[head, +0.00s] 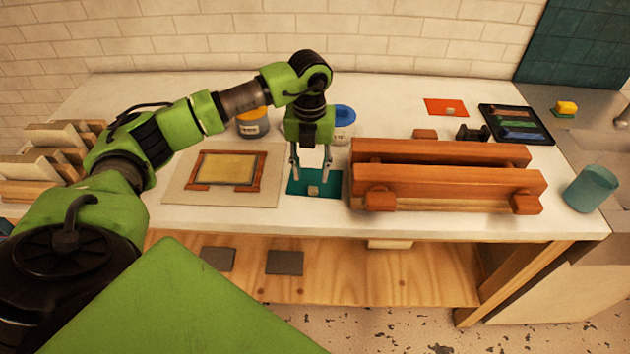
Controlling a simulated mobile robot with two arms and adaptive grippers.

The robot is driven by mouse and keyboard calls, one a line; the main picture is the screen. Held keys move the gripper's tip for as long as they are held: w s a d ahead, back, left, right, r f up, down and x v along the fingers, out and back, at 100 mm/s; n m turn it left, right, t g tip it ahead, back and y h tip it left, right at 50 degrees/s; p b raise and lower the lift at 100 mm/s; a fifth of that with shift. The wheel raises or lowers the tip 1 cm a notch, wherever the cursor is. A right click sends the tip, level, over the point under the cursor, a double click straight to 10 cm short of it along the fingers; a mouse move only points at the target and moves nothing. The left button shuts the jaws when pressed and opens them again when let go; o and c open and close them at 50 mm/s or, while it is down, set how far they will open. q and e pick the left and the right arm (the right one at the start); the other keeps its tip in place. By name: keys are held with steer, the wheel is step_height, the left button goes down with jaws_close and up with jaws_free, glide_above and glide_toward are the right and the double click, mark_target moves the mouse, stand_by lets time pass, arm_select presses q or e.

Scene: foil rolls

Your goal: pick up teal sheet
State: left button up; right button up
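The teal sheet (301,188) lies flat on the white table near its front edge, between a framed screen and a wooden press. A small pale tab or block (313,190) sits on it. My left gripper (311,168) points straight down above the sheet. Its two fingers are spread apart with nothing seen between them. Whether the fingertips touch the sheet or the pale tab cannot be told. My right gripper does not show.
The wooden press (450,180) stands close to the right of the sheet. The framed screen (225,169) lies to the left. Behind are a blue-lidded tub (343,125) and an orange-labelled jar (252,124). An orange sheet (446,107) and a dark tray (517,124) lie at the back right.

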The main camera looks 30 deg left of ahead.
mark_target(313, 187)
arm_select(q)
steer(key=shift+d+f+p, duration=0.15)
steer(key=shift+f+p, duration=0.25)
steer(key=shift+f, duration=0.1)
steer(key=shift+d+f+p, duration=0.15)
steer(key=shift+f+p, duration=0.25)
steer(key=shift+f, duration=0.1)
step_height(313, 187, down, 2)
steer(key=shift+f+p, duration=0.15)
steer(key=shift+p, duration=0.15)
steer(key=shift+f, duration=0.25)
steer(key=c, duration=0.9)
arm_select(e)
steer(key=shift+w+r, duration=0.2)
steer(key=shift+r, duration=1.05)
arm_select(q)
steer(key=shift+w, duration=0.1)
